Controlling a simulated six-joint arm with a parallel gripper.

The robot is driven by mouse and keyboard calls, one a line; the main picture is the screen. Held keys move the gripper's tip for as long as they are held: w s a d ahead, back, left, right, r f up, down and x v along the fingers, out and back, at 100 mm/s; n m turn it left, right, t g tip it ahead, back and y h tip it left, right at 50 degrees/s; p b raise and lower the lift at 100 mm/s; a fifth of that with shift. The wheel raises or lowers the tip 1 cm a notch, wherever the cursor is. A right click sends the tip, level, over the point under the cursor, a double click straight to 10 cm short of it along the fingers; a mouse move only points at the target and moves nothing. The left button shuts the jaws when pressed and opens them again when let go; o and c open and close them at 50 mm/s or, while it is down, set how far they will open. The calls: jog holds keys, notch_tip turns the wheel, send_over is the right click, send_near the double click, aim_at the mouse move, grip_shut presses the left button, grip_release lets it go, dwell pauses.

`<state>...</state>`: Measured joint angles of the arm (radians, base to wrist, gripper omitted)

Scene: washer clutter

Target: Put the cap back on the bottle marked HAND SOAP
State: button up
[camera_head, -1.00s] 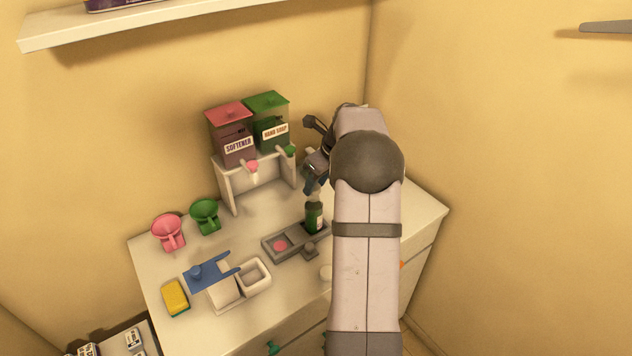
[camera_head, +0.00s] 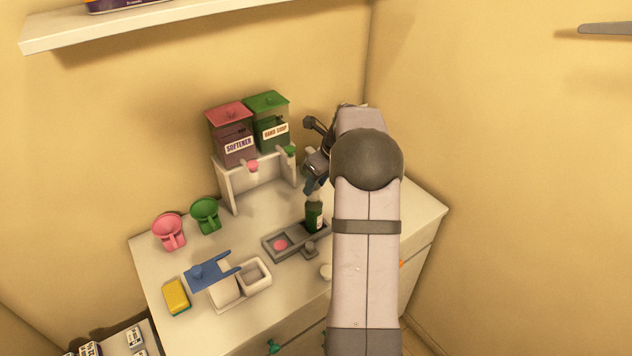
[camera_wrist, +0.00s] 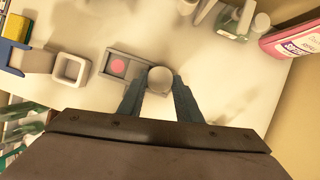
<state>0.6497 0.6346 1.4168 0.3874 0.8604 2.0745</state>
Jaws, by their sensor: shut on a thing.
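A small dark green bottle (camera_head: 314,216) stands upright at the right end of the grey tray (camera_head: 270,247) in the head view. Its pale label is too small to read. My gripper (camera_head: 313,190) is just above the bottle's top. In the wrist view my gripper (camera_wrist: 160,97) is shut on a pale round cap (camera_wrist: 160,79), between its two blue fingers. The cap hides what is under it, so I cannot tell whether it touches the bottle. A pink disc (camera_wrist: 118,66) lies in the tray's other compartment.
Red SOFTENER (camera_head: 233,135) and green HAND SOAP (camera_head: 271,122) dispensers stand on a white stand behind. A pink SOFTENER bottle (camera_wrist: 293,42) and a clear bottle (camera_wrist: 237,20) are at the right in the wrist view. Left are pink (camera_head: 168,232) and green cups (camera_head: 205,215) and a sponge (camera_head: 176,296).

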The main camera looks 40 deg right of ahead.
jog(key=shift+f+p, duration=0.55)
jog(key=shift+f, duration=0.35)
dwell(2.4)
jog(key=o, duration=1.5)
jog(key=shift+r, duration=0.2)
jog(key=shift+r+p, duration=3.35)
jog(key=shift+p, duration=0.3)
